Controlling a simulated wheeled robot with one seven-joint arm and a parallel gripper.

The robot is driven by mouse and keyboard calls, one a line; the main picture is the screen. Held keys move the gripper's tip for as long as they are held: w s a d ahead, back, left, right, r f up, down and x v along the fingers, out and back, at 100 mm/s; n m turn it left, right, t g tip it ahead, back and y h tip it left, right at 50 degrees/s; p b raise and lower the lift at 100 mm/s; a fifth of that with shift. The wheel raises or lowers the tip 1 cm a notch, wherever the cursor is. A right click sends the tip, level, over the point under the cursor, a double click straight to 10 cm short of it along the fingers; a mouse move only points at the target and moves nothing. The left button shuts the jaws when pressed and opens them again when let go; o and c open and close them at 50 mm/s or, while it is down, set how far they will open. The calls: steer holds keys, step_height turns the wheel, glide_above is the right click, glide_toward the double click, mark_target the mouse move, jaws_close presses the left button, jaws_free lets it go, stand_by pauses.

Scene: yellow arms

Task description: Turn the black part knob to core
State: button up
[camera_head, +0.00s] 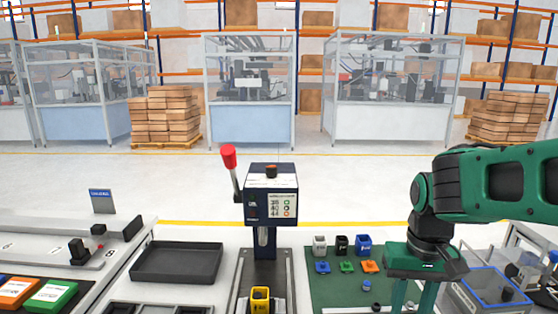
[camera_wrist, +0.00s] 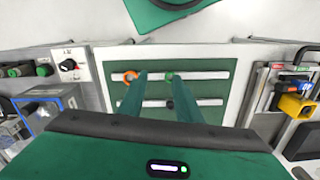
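A black knob (camera_wrist: 68,65) sits on a small white dial plate at the upper left of the wrist view, with a small red mark beside it. The plate's lettering is too small to read, so I cannot tell its setting. I cannot make this knob out in the head view. My gripper (camera_wrist: 156,78) is open and empty, its two green fingers apart above the green board with white strips. In the head view, my gripper (camera_head: 413,298) points down at the right, over the bench. It is well apart from the knob.
A green mat (camera_head: 318,287) holds several small coloured blocks. A press with a red-tipped lever (camera_head: 271,208) stands left of it, with a yellow block (camera_head: 260,300) below. An empty black tray (camera_head: 178,262) lies further left. A blue-rimmed bin (camera_head: 487,292) is at the right.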

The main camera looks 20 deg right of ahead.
steer(key=shift+w+a, duration=0.1)
steer(key=shift+a, duration=0.05)
steer(key=shift+o, duration=1.4)
steer(key=w+d+r, duration=0.1)
steer(key=w+r, duration=1)
steer(key=m, duration=0.3)
glide_toward(271, 166)
steer(key=shift+s+f, duration=0.2)
steer(key=shift+f, duration=4.1)
